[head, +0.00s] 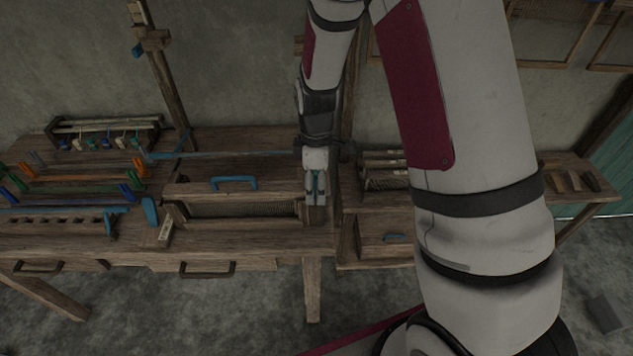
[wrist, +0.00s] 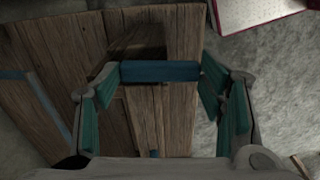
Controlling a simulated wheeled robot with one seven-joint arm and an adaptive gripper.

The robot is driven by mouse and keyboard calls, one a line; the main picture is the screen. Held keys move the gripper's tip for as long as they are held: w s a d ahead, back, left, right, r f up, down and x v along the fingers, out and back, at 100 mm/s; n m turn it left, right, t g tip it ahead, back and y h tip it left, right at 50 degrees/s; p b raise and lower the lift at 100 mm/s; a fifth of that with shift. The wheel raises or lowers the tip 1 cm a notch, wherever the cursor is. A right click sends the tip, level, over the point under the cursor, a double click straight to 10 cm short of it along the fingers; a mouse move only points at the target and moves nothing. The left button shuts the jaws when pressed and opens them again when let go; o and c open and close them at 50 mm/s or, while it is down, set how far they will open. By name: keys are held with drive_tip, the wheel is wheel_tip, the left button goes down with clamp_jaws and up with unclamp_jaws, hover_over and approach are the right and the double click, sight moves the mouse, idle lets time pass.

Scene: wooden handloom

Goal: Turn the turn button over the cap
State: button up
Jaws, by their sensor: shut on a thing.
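My gripper (head: 316,200) points down at the right end of the loom's wound roller (head: 245,208). In the wrist view my gripper's teal-padded fingers (wrist: 160,88) stand on either side of a blue bar, which looks like the turn button (wrist: 160,72). The fingers are shut on its two ends. The bar lies across the picture, against a dark wooden block (wrist: 138,38) that may be the cap; I cannot tell whether the bar lies over it. In the head view my gripper hides this spot.
A blue tab (head: 150,211) and a pale wooden block (head: 166,232) are at the roller's left end. A blue handle (head: 234,183) stands behind the roller. A rack of small coloured parts (head: 105,135) is at the back left. A wooden post rises close behind my gripper.

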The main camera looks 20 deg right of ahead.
drive_tip(key=m, duration=0.4)
drive_tip(key=shift+w+a+m, duration=0.25)
drive_tip(key=shift+a+m, duration=0.15)
drive_tip(key=m, duration=0.4)
drive_tip(key=shift+w+a+m, duration=0.2)
drive_tip(key=shift+w+m, duration=0.1)
drive_tip(key=shift+w, duration=0.05)
drive_tip(key=shift+w+m, duration=0.25)
drive_tip(key=shift+m, duration=1.1)
drive_tip(key=shift+w+m, duration=0.25)
drive_tip(key=shift+m, duration=1.05)
drive_tip(key=shift+w+m, duration=0.25)
drive_tip(key=shift+m, duration=1.1)
drive_tip(key=o, duration=1.2)
drive_tip(key=shift+c, duration=0.2)
